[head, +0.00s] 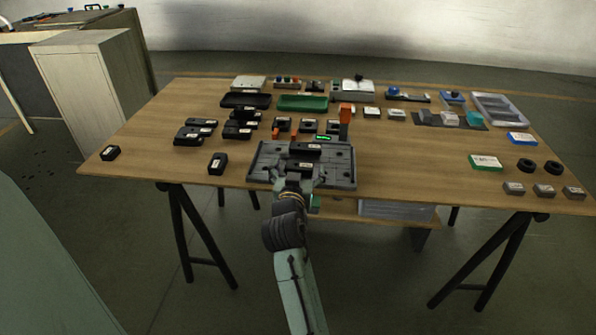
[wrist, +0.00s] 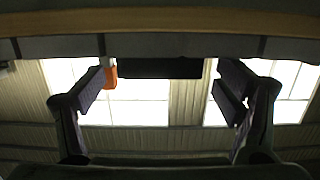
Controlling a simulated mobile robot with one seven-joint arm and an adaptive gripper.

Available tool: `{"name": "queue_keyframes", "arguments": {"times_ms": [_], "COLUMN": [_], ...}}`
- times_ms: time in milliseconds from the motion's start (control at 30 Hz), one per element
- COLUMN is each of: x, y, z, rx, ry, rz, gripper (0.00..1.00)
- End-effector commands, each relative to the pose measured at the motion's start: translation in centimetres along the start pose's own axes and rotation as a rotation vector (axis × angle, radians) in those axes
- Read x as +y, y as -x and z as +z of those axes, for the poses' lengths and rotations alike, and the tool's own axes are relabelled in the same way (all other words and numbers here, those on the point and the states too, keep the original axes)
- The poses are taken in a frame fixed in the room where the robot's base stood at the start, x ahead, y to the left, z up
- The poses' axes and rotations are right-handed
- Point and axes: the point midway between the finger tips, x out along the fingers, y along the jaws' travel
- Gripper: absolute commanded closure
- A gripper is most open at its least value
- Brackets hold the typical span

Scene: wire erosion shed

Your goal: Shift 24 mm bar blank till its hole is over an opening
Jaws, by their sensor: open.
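A black bar blank with a pale label (head: 306,147) lies across the far part of a dark grey fixture plate (head: 342,172). Its size marking is too small to read, and I cannot make out its hole or the opening under it. My gripper (head: 303,176) is over the near middle of the plate, on the near side of this bar. In the wrist view my gripper (wrist: 161,72) has its two fingers wide apart, with a dark bar (wrist: 160,68) beyond and between the tips. I see no contact between fingers and bar.
An orange upright block (head: 346,117) stands behind the plate, with a small green display (head: 323,137) beside it. Several black labelled blocks (head: 195,132) lie to the left. A green tray (head: 302,102) is at the back. Bare table lies right of the plate.

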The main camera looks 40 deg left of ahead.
Motion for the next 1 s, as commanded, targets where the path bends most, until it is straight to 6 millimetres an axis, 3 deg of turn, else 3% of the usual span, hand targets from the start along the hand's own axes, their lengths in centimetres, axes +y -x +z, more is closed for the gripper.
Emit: {"name": "queue_keyframes", "arguments": {"times_ms": [133,1000], "x": [0.00,0.00], "y": [0.02,0.04], "z": [0.00,0.01], "rx": [0.000,0.000], "ry": [0.000,0.000], "rz": [0.000,0.000], "gripper": [0.15,0.73]}}
